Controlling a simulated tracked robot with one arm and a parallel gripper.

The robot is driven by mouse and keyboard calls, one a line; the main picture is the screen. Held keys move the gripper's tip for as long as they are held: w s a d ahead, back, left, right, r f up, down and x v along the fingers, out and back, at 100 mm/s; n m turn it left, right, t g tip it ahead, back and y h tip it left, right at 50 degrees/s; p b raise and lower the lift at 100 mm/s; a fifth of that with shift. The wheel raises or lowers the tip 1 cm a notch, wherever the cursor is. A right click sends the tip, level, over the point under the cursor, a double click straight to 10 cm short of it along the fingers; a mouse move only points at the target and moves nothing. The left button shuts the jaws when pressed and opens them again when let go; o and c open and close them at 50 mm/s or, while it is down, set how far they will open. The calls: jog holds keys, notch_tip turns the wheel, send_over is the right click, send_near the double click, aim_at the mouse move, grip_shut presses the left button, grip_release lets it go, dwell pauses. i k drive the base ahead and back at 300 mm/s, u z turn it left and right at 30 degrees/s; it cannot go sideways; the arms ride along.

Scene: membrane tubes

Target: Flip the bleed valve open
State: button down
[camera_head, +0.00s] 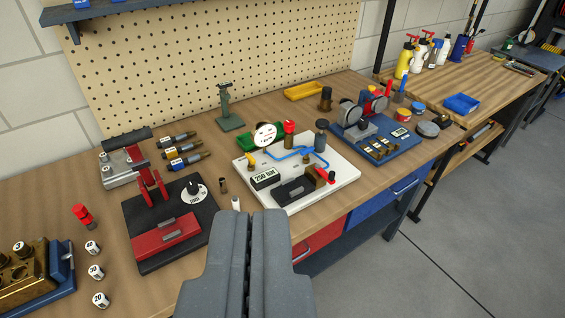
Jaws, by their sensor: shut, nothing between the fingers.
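A white test board (341,186) lies on the wooden bench, with a round gauge, blue tubing and a "250 bar" label on it. A brass fitting with a red-tipped handle (331,177) is at its front right, next to a dark block. A red knob (289,127) stands beside the gauge (265,135). I cannot tell for certain which of these red parts is the bleed valve, nor its position. My gripper (250,214) is shut and empty, in front of the board at the bottom middle, apart from both red parts.
A black base with a red lever and a dial (194,190) stands left of the board. A blue base with grinding wheels (381,147) stands right of it. Small white-labelled bottles (96,271) and a brass block (22,275) are at the lower left. A pegboard (220,60) rises behind.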

aim_at(305, 153)
jog(key=u, duration=0.55)
jog(key=i, duration=0.65)
jog(key=z, duration=1.7)
jog(key=i, duration=0.7)
jog(key=u, duration=0.2)
